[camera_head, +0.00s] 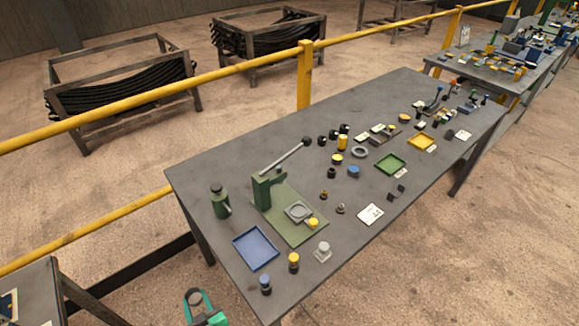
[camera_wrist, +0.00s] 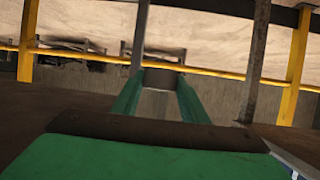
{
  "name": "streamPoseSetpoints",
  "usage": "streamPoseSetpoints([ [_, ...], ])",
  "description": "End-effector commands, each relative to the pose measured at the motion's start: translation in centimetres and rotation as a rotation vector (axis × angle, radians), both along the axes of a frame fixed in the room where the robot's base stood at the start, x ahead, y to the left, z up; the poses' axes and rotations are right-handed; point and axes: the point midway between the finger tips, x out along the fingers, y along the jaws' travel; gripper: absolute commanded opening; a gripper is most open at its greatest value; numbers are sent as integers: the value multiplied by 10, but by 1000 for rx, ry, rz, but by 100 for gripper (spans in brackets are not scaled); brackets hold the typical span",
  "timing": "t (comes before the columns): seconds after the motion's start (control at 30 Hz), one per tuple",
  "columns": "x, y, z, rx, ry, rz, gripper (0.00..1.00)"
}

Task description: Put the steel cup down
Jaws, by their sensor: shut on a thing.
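My gripper (camera_head: 206,310) shows at the bottom edge of the head view, left of the near end of the grey workbench (camera_head: 340,230) and off its top. In the wrist view the two green fingers (camera_wrist: 158,95) close on a dark grey, round-walled thing, the steel cup (camera_wrist: 160,78). The cup is at the fingertips, with a yellow rail behind it. In the head view a small grey part of the cup (camera_head: 195,297) shows between the fingers. Its underside and contents are hidden.
On the bench near end are a blue tray (camera_head: 256,248), a green press (camera_head: 266,190), a green bottle (camera_head: 220,202), a blue-topped piece (camera_head: 265,283) and a yellow-topped piece (camera_head: 293,262). Another table (camera_head: 32,285) stands at the lower left. Yellow rails (camera_head: 250,62) run behind. The bench's front right strip has bare room.

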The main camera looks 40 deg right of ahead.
Motion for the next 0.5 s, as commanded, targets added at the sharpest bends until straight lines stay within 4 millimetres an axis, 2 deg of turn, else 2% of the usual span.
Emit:
streamPoseSetpoints([
  [0.03,19,1,30,-1,-13,-24,18],
  [0.1,37,-2,63,0,-14,-69,18],
  [0.23,57,-13,121,2,-14,-165,18],
  [0.37,64,-23,160,2,-10,-246,18],
  [0.5,65,-30,181,1,-5,-297,18],
])
